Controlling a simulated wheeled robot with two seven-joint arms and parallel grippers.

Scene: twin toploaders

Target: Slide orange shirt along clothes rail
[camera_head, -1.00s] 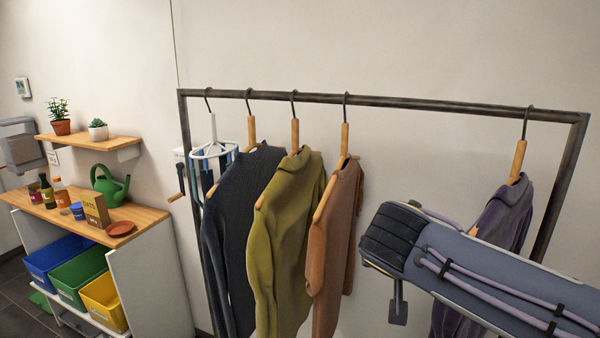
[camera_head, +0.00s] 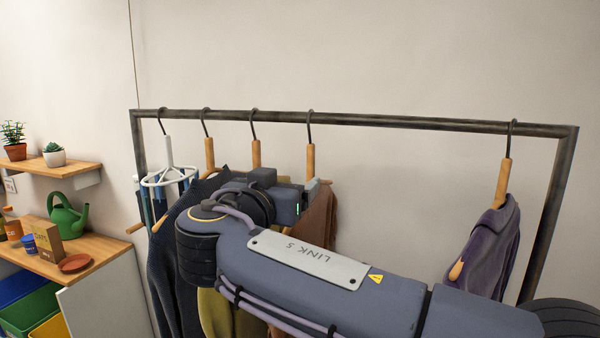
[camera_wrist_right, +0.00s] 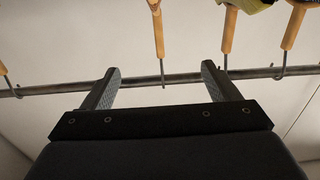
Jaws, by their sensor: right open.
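The orange shirt (camera_head: 322,212), rust-brown in look, hangs fourth from the left on the dark clothes rail (camera_head: 420,123). My arm hides most of it. Its wooden hanger (camera_head: 310,161) has a dark hook over the rail. My right gripper (camera_wrist_right: 160,80) is open, and its hand is in front of the shirt's upper part in the head view. In the wrist view, which looks inverted, a hanger hook, seemingly the orange shirt's, shows between the fingers, gripped by neither. My left gripper is out of view.
An olive shirt (camera_head: 214,312), a navy sweater (camera_head: 172,270) and a white drying hanger (camera_head: 168,178) hang to the left. A purple garment (camera_head: 485,245) hangs near the right post. The rail between orange and purple is bare. A shelf unit (camera_head: 105,245) stands left.

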